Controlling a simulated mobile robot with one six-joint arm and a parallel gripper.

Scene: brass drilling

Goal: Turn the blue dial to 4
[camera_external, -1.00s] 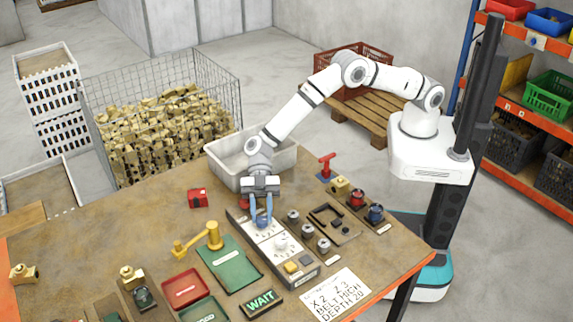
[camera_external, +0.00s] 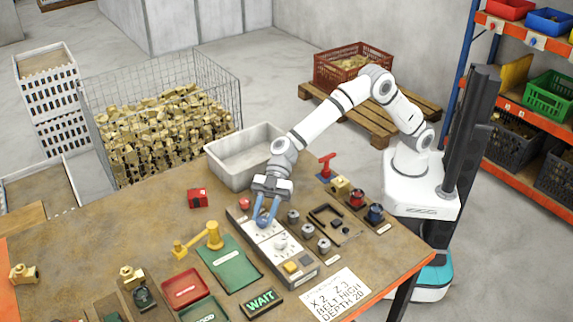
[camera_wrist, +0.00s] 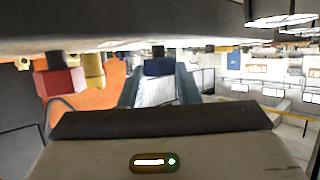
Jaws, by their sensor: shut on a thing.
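The control panel (camera_external: 299,283) is a long grey box with white dial faces on the table. My gripper (camera_external: 264,218) points down at its far dial, with its two blue-grey fingers closed there. In the external view the fingers mostly hide the blue dial, and its pointer and numbers cannot be read. In the wrist view a dark blue block, seemingly the blue dial (camera_wrist: 158,66), sits between the fingers. A white knob (camera_external: 280,243) stands on the nearer dial face.
Several grey knobs (camera_external: 309,231) stand right of the panel. A red button (camera_external: 244,203) is at its far end. A lit WAIT sign (camera_external: 261,300) and a paper note (camera_external: 338,293) lie at the front. A grey bin (camera_external: 232,165) stands behind.

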